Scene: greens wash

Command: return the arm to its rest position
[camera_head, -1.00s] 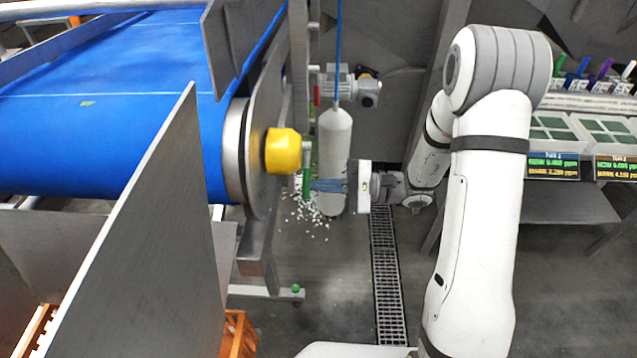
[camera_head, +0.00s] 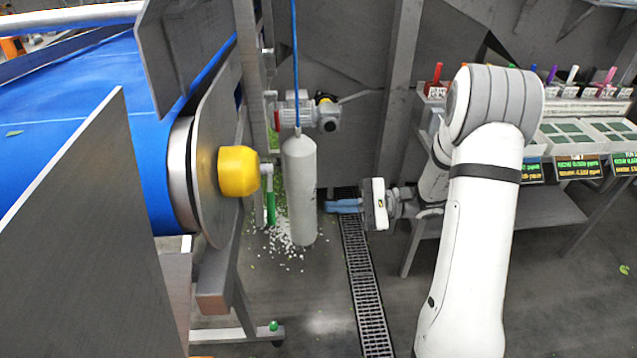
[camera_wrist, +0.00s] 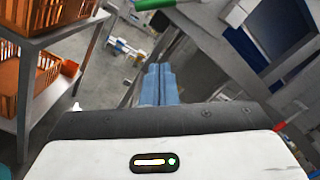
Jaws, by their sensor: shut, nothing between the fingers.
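My gripper (camera_head: 343,205) is in the middle of the head view, at the end of my white arm. Its blue fingers point left toward a hanging white cylinder (camera_head: 300,190), with a gap between them. In the wrist view the two blue fingers (camera_wrist: 158,84) lie side by side, shut, with nothing between them. My arm is bent at the elbow, its upper part raised at the right of the head view.
A blue conveyor (camera_head: 80,100) with a yellow-capped roller (camera_head: 238,171) and a green handle (camera_head: 270,208) stands at left. White bits lie on the floor by a drain grate (camera_head: 365,290). A bench with trays (camera_head: 565,138) stands at right. The wrist view shows orange crates (camera_wrist: 75,22) on a shelf.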

